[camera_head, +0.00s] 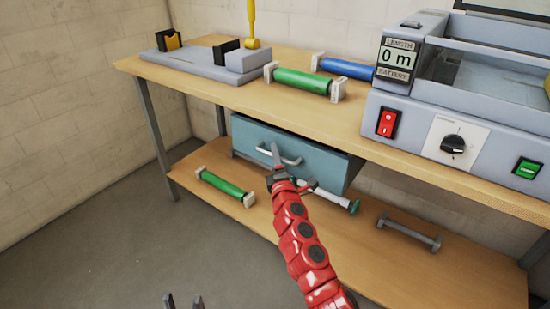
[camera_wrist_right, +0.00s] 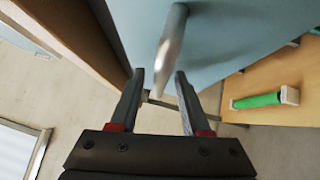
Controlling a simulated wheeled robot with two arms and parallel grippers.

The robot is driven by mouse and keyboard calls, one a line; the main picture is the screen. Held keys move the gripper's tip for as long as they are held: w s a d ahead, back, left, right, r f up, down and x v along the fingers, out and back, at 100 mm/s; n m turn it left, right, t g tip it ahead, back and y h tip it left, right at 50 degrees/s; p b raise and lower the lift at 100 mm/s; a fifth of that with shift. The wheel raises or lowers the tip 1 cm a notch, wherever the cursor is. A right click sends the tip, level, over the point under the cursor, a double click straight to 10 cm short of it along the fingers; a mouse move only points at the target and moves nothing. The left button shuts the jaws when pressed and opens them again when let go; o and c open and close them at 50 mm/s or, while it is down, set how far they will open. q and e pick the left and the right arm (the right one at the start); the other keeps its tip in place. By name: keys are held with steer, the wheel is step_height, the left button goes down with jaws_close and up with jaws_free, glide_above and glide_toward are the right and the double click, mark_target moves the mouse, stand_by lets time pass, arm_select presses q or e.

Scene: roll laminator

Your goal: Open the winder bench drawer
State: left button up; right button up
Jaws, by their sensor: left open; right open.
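The blue-grey winder bench drawer (camera_head: 322,160) hangs under the wooden bench top, and its front also shows in the right wrist view (camera_wrist_right: 235,35). Its silver bar handle (camera_head: 291,160) is on the front face. My right gripper (camera_head: 277,160) is at the handle and partly covers it. In the right wrist view the open fingers (camera_wrist_right: 161,80) point at the handle (camera_wrist_right: 171,48), whose near end lies just beyond and between the fingertips. Contact cannot be told. My left gripper (camera_head: 184,301) is open and empty, low at the bottom edge, away from the bench.
On the bench top (camera_head: 210,88) are green (camera_head: 302,80) and blue (camera_head: 345,68) rollers and the laminator (camera_head: 400,95). Floor in front is clear.

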steer(key=shift+w, duration=0.1)
jaws_close()
stand_by(1.4)
